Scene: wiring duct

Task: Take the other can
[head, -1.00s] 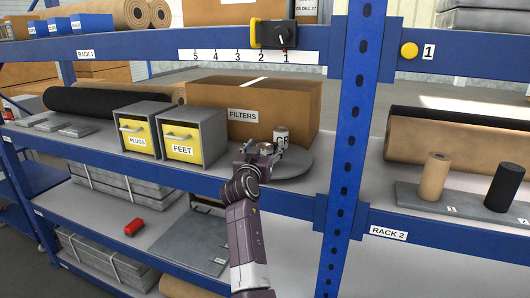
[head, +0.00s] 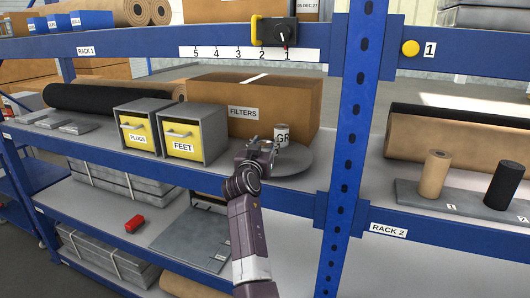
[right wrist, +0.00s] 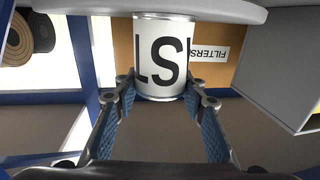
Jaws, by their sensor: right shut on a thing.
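A small can (head: 282,131) with a white label and large dark letters stands upright on a grey round plate (head: 297,164) on the middle shelf. In the head view the letters look like GR. My right gripper (head: 268,147) reaches in from the front and meets the can's near left side. In the right wrist view, which is upside down, the can (right wrist: 165,60) sits between the two fingertips, and the gripper is shut on it. Part of the plate (right wrist: 230,9) shows at the top edge there. I see no second can. My left gripper is not in view.
A FILTERS box (head: 258,100) stands close behind the can. Grey bins with yellow PLUGS (head: 137,134) and FEET (head: 182,142) fronts stand to the left. A blue rack post (head: 354,130) rises to the right. The shelf beam (head: 190,180) runs in front.

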